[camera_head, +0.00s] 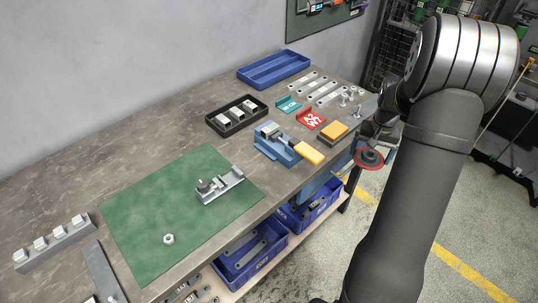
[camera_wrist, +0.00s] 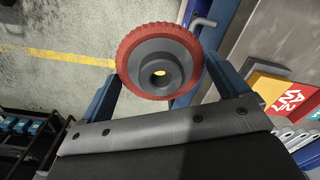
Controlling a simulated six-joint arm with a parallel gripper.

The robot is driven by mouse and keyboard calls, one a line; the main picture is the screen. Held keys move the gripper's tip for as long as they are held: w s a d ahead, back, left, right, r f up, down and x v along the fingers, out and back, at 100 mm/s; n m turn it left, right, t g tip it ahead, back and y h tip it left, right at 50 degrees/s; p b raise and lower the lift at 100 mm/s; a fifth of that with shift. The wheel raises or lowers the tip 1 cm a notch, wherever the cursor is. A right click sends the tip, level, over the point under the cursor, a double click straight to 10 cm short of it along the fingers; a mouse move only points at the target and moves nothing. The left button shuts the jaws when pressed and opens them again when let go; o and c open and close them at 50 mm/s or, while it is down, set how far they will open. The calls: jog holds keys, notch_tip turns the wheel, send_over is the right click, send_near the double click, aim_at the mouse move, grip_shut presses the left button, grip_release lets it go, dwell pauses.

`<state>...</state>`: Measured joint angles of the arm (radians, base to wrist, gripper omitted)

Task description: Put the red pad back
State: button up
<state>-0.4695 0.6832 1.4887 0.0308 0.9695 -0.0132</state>
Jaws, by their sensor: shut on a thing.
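The red pad (camera_head: 369,160) is a round disc with a red bristly or rough rim and a dark grey hub with a hole. My gripper (camera_wrist: 166,82) is shut on it, with one blue finger on each side of the disc in the wrist view, where the red pad (camera_wrist: 129,52) shows its hub face. In the head view the pad hangs beyond the bench's right front edge, over the floor, clear of the bench top. My arm hides part of the area behind it.
The bench (camera_head: 80,190) holds a green mat (camera_head: 140,220), a black tray (camera_head: 214,124), a blue tray (camera_head: 273,70), a blue vise (camera_head: 274,147), a red sign (camera_head: 311,119) and a yellow-topped block (camera_head: 334,131). Small metal posts (camera_head: 357,111) stand near the right edge. Blue bins (camera_head: 250,262) sit below.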

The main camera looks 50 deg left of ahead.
jog(key=s+a+r+n, duration=0.3)
jog(key=s+a+r, duration=0.3)
jog(key=s+a, duration=0.45)
jog(key=s+a+r+n, duration=0.3)
jog(key=s+a+r, duration=0.4)
jog(key=a, duration=0.7)
jog(key=n, duration=0.4)
send_over(201, 164)
jog(key=f, duration=1)
jog(key=shift+w+d+f, duration=0.15)
jog(key=shift+w+f, duration=0.1)
jog(key=shift+f, duration=0.1)
jog(key=shift+s+a+f, duration=0.2)
jog(key=shift+f, duration=1.95)
